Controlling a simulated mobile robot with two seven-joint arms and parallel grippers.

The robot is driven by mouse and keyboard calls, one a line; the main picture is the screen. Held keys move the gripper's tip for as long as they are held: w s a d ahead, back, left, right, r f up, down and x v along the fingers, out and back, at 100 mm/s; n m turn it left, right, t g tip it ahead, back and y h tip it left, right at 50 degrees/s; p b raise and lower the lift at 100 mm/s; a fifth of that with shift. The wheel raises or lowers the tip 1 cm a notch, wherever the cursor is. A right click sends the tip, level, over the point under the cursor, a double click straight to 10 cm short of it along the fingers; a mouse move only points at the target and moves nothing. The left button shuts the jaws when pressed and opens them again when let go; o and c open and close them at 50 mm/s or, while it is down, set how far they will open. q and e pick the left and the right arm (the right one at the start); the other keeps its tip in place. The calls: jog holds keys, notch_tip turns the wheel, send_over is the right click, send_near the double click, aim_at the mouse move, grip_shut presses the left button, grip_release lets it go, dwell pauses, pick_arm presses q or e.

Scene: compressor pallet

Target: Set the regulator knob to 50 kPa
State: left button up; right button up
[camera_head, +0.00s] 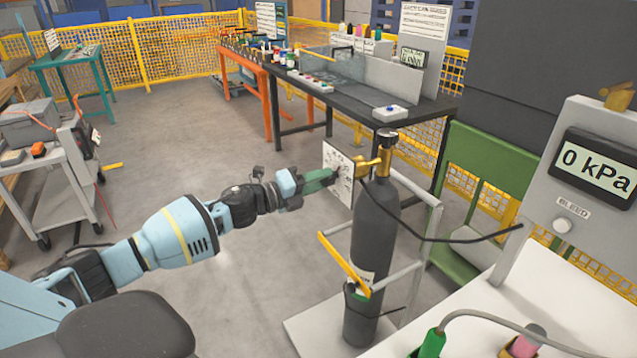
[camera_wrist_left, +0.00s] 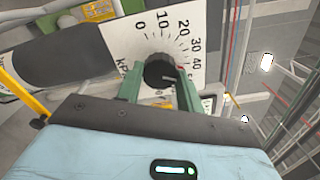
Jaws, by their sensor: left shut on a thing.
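The regulator's white dial plate (camera_head: 338,172) stands beside the gas cylinder (camera_head: 373,232). In the left wrist view the plate (camera_wrist_left: 205,25) shows marks 0, 10, 20, 30 and 40 around a dark round knob (camera_wrist_left: 160,71). My left gripper (camera_head: 332,176) reaches the plate from the left. Its green fingers are on either side of the knob in the wrist view (camera_wrist_left: 160,83), shut on it. The fingers partly hide the lower dial, and I cannot read the knob's pointer. The display (camera_head: 597,168) at the right reads 0 kPa.
The cylinder stands on a cart with a yellow bar (camera_head: 342,262) close to my left arm. A black hose (camera_head: 440,239) runs right to the grey panel with a BLEED button (camera_head: 562,225). A white table (camera_head: 480,310) fills the lower right.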

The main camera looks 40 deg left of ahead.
pick_arm(q)
jog(key=shift+m+b, duration=0.45)
jog(key=shift+m, duration=1.45)
pick_arm(e)
jog(key=shift+s+f, duration=0.25)
jog(key=shift+f, duration=0.25)
pick_arm(q)
jog(key=o, duration=1)
jog(key=shift+s, duration=0.1)
jog(key=b+v, duration=0.1)
jog(key=v, duration=0.6)
jog(key=shift+s+a, duration=0.15)
jog(key=shift+s, duration=0.1)
pick_arm(e)
jog(key=shift+s+a+f, duration=0.1)
jog(key=shift+s+f, duration=0.05)
jog(key=shift+f, duration=0.45)
jog(key=shift+s+f, duration=0.1)
